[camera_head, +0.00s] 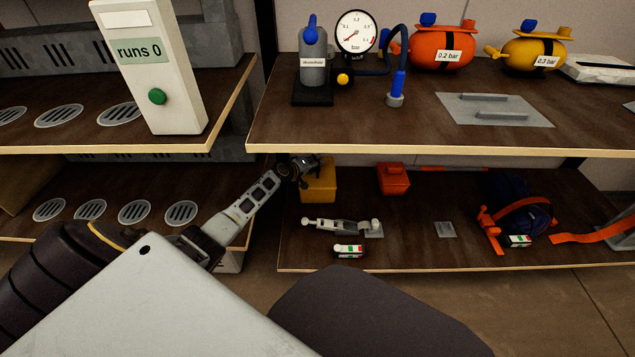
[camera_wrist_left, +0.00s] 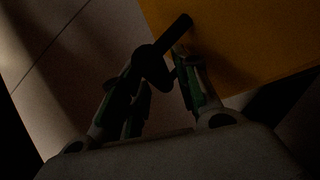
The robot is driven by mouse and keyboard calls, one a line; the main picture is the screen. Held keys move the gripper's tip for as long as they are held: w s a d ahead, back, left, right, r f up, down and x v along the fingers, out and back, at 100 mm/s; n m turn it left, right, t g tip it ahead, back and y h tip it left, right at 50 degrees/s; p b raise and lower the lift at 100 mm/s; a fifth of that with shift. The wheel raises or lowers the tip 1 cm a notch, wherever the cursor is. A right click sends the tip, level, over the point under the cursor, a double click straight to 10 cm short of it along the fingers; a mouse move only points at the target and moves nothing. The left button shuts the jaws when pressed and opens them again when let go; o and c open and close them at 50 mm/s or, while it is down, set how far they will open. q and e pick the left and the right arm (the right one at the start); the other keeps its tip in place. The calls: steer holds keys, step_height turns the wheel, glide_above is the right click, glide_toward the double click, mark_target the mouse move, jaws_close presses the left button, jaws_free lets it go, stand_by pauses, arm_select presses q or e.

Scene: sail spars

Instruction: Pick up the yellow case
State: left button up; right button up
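The yellow case (camera_head: 318,186) stands on the lower shelf, toward its left end. My left gripper (camera_head: 304,166) is at the top of the case and covers part of its upper left in the head view. In the left wrist view the yellow case (camera_wrist_left: 240,45) fills the upper right. There my left gripper's fingers (camera_wrist_left: 165,75) are close together, with a dark bar-like shape between and beyond their tips. It is too dark to tell whether they close on a handle. My right gripper is not in view.
A red-orange case (camera_head: 393,179) stands to the right on the same shelf. In front are a grey-white tool (camera_head: 335,226) and a small labelled block (camera_head: 349,251). A dark blue strapped bundle (camera_head: 522,205) lies further right. The upper shelf (camera_head: 400,130) overhangs the case.

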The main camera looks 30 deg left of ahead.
arm_select(q)
steer(key=shift+w, duration=0.1)
steer(key=shift+c, duration=0.5)
jaws_close()
steer(key=shift+r, duration=0.1)
stand_by(0.3)
